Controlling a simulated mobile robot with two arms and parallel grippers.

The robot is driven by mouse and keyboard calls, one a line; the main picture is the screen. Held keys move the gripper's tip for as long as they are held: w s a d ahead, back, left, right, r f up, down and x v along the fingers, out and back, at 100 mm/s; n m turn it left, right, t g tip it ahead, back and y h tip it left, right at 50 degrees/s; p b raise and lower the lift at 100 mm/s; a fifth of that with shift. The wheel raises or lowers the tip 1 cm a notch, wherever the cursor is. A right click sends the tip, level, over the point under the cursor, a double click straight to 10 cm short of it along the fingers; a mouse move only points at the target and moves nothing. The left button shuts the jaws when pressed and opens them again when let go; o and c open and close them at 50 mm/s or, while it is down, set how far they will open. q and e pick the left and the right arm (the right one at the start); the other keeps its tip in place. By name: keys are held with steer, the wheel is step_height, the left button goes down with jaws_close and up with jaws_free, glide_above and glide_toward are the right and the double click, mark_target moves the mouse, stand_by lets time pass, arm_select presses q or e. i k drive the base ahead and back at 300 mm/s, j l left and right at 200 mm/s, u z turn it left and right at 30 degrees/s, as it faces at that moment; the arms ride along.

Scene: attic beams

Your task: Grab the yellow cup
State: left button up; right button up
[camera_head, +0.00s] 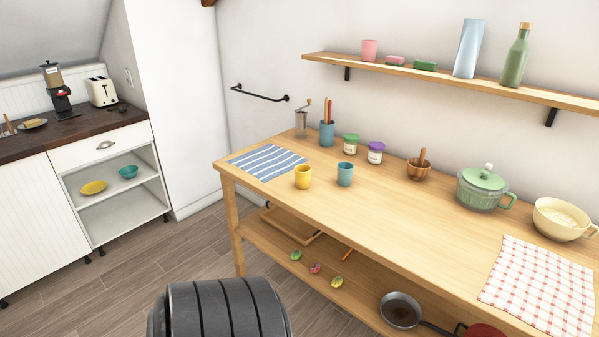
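The yellow cup (303,177) stands upright on the wooden table (375,215), near its front edge and towards its left end. It is just in front of the blue striped cloth (266,162). A blue cup (345,174) stands close to its right, with a small gap between them. Neither of my grippers shows in the head view.
Jars (351,143), a mortar (418,168), a green pot (482,188) and a cream bowl (562,218) stand further right. A wall shelf (440,76) hangs above. A lower shelf (275,243) holds a pan (400,310). Floor is free at left.

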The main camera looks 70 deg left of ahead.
mark_target(303, 177)
steer(key=j+u, duration=0.15)
steer(key=u, duration=0.3)
steer(key=i+j+u, duration=0.1)
steer(key=u, duration=0.35)
steer(key=i+u, duration=0.15)
steer(key=u, duration=0.3)
steer(key=i+j+u, duration=0.1)
steer(key=u, duration=0.35)
